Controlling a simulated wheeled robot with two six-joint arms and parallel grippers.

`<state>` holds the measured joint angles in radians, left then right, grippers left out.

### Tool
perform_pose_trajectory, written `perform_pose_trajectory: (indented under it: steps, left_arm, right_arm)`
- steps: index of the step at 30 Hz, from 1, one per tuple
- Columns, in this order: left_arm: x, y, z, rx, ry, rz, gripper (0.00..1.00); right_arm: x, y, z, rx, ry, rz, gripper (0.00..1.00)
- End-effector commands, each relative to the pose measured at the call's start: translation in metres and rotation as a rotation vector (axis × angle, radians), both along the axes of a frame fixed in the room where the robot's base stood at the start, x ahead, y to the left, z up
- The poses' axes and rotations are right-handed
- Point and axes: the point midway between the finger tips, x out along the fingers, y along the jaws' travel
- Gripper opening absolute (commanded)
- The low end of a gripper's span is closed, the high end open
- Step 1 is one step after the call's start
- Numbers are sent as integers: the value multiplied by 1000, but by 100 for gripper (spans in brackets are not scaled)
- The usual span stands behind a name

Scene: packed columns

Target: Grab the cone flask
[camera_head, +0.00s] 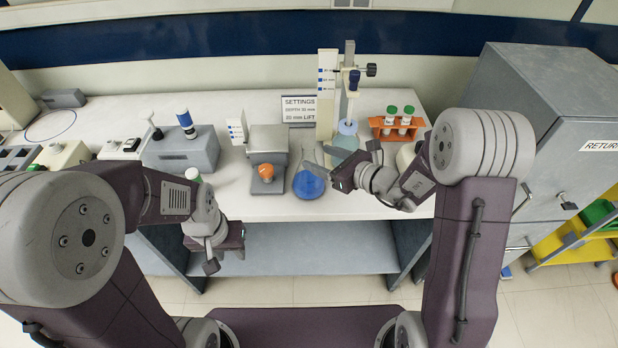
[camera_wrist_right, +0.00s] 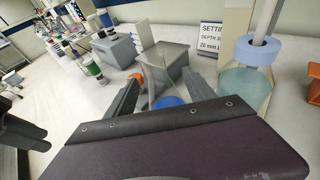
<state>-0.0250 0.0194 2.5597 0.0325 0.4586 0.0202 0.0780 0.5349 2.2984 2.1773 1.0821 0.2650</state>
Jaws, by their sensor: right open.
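The cone flask (camera_head: 309,184) holds blue liquid and stands upright on the white bench near its front edge. Its clear neck is faint. In the right wrist view, the blue of the flask (camera_wrist_right: 170,101) shows between my fingers, its lower part hidden by the gripper body. My right gripper (camera_head: 322,161) is open at the right side of the flask, its fingers pointing left toward the neck. In the wrist view my right gripper (camera_wrist_right: 158,92) has one finger on each side of the neck, with no grip on it. My left gripper (camera_head: 226,256) hangs before the bench front, its jaws unclear.
A grey device with an orange knob (camera_head: 266,172) stands just left of the flask. A stand with a round vessel (camera_head: 347,137) is behind right. An orange rack (camera_head: 397,128) with white, green-capped bottles is further right. A grey box (camera_head: 181,150) is left. A settings sign (camera_head: 298,110) stands behind.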

Motion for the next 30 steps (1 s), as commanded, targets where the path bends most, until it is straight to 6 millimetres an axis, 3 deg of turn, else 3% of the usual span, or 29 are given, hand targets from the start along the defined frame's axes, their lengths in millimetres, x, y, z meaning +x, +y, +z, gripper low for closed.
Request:
perform_pose_trajectory:
  steps: [4,10,18,26,30]
  left_arm:
    - [0,0,7,0,0,0,36]
    - [0,0,9,0,0,0,36]
    - [0,0,21,0,0,0,36]
    - [0,0,20,0,0,0,36]
    - [0,0,20,0,0,0,36]
  right_arm:
    - [14,16,-6,-1,2,4,62]
    - [20,22,-10,-2,1,2,62]
    - [47,51,-28,-1,0,3,62]
    - [50,53,-30,-1,0,1,62]
    - [50,53,-30,-1,0,1,24]
